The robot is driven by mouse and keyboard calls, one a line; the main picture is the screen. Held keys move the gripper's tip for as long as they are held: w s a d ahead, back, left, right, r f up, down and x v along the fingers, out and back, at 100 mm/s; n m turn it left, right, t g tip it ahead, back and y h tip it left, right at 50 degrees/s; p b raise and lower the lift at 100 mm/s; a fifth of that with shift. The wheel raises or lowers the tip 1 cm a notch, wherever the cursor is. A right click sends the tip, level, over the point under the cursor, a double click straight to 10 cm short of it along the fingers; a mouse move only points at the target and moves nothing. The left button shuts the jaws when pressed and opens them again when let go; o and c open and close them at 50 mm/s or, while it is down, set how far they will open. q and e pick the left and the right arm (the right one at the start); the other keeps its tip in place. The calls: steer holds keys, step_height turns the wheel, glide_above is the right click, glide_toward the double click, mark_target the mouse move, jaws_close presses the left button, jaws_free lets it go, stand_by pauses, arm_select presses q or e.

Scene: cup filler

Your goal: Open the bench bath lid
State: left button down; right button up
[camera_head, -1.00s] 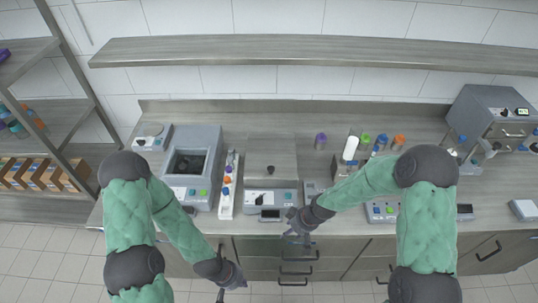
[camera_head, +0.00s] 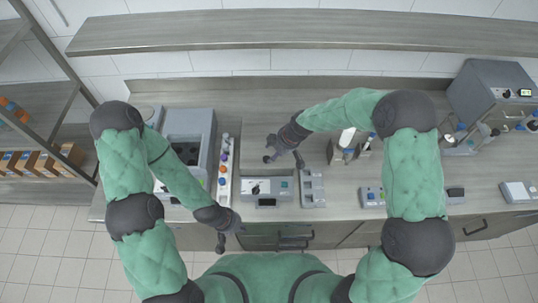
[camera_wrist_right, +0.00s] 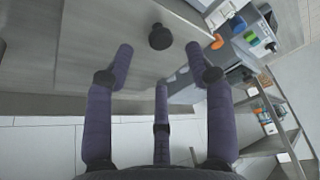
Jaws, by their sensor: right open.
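The bench bath (camera_head: 284,188) stands mid-bench, with a front panel of small controls. Its flat grey lid (camera_wrist_right: 140,72) is down, and a black knob (camera_wrist_right: 160,37) stands on it in the right wrist view. My right gripper (camera_head: 270,157) is over the lid in the head view and covers the knob's area there. In the right wrist view my right gripper (camera_wrist_right: 158,60) is open and empty; the knob lies ahead of its spread fingers, apart from them. My left gripper (camera_head: 221,243) hangs by the front edge of the bench, away from the bath; its fingers are too small to judge.
A rack of coloured caps (camera_head: 224,170) stands close left of the bath, with a grey device with a dark open well (camera_head: 187,152) beyond it. A small grey block (camera_head: 312,188) is close on the right. A shelf (camera_head: 300,29) runs along the wall behind.

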mark_target(267, 159)
steer(key=x, duration=0.5)
steer(key=shift+a+f, duration=0.15)
steer(key=shift+f, duration=0.1)
jaws_close()
